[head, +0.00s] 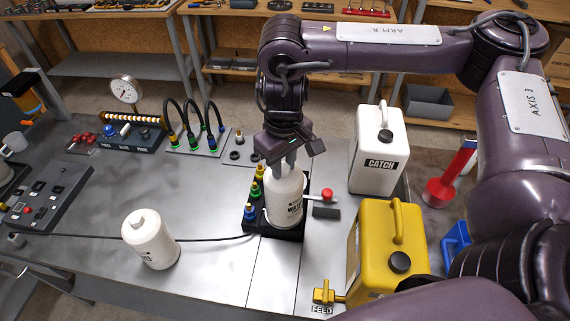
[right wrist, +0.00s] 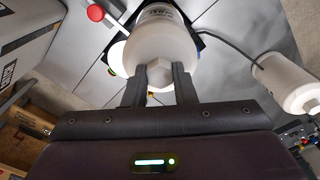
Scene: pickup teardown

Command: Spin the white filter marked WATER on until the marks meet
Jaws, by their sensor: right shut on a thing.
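The white filter marked WATER (head: 284,203) stands upright on a black base (head: 256,225) with blue, green and yellow fittings on its left side. My right gripper (head: 284,163) comes down from above and is shut on the top of this filter. In the right wrist view, the two fingers sit on either side of the filter's hex end (right wrist: 158,75), below its white body (right wrist: 164,42). The alignment marks cannot be made out. A second white filter (head: 151,243) stands apart on the bench to the left; its lettering is turned mostly away. My left gripper does not show.
A white CATCH can (head: 376,155) and a yellow can (head: 385,245) stand close on the right. A red-handled valve (head: 327,194) juts out beside the base. A black cable (head: 210,240) crosses the bench. Hoses (head: 190,120) and a gauge (head: 125,90) stand behind; the bench's middle left is clear.

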